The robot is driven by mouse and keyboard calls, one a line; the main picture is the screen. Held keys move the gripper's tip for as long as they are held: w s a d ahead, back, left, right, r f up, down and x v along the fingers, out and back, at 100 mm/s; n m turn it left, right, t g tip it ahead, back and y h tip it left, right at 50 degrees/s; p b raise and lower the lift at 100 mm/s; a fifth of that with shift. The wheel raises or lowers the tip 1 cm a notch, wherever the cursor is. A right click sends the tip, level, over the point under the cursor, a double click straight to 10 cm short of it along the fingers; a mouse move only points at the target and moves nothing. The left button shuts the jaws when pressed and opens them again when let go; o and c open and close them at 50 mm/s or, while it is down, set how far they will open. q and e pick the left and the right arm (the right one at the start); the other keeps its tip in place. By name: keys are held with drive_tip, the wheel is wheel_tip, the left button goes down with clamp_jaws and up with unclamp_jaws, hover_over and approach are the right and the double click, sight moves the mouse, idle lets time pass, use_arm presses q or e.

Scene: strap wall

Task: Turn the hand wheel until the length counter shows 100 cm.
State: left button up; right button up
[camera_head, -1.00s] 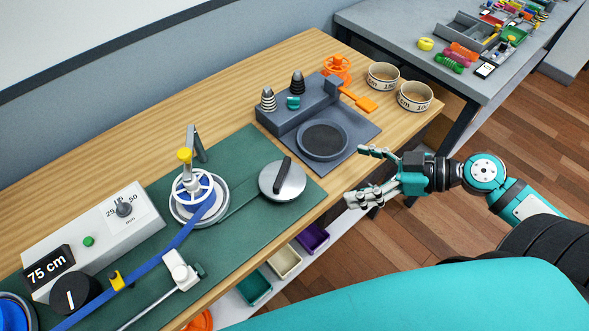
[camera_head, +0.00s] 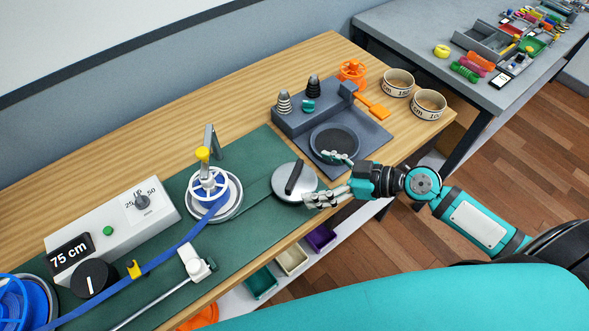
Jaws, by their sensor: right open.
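The white hand wheel (camera_head: 208,184) with its yellow knob (camera_head: 202,153) stands on a round metal base (camera_head: 232,205) on the green mat. Blue strap (camera_head: 165,256) runs from it to the lower left. The length counter (camera_head: 71,253) on the grey box reads 75 cm. My right gripper (camera_head: 327,178) is open and empty, by the front edge of the bench, just right of the silver disc with the black handle (camera_head: 295,181). It is well to the right of the hand wheel. My left gripper is out of view.
A dark grey device with a round plate (camera_head: 335,141) lies behind my right gripper. Two tape rolls (camera_head: 428,104) and an orange wheel (camera_head: 353,71) are farther right. A black dial (camera_head: 94,279), yellow clip (camera_head: 135,269) and white clamp (camera_head: 195,262) are at the left front.

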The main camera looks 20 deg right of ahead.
sight(297, 177)
drive_tip(key=p+x, duration=0.1)
drive_tip(key=x, duration=0.4)
drive_tip(key=shift+w+a+r+p, duration=0.1)
drive_tip(key=shift+w+a+p, duration=0.15)
drive_tip(key=shift+p, duration=0.05)
drive_tip(key=shift+w+a+f, duration=0.25)
drive_tip(key=shift+a+f, duration=0.05)
drive_tip(key=shift+a, duration=0.05)
drive_tip(key=c, duration=0.8)
drive_tip(key=m+t+h+p, duration=0.1)
drive_tip(key=m+h+p, duration=0.1)
drive_tip(key=p, duration=0.3)
drive_tip(key=m+t+h+p, duration=0.2)
drive_tip(key=p, duration=0.3)
drive_tip(key=shift+s+r+m+t, duration=0.1)
drive_tip(key=shift+r+m+t, duration=0.2)
drive_tip(key=shift+m, duration=0.1)
drive_tip(key=shift+c, duration=0.3)
drive_tip(key=shift+f+m+h+p, duration=0.3)
drive_tip(key=shift+h+p, duration=0.15)
drive_tip(key=shift+h, duration=0.15)
drive_tip(key=shift+f, duration=0.1)
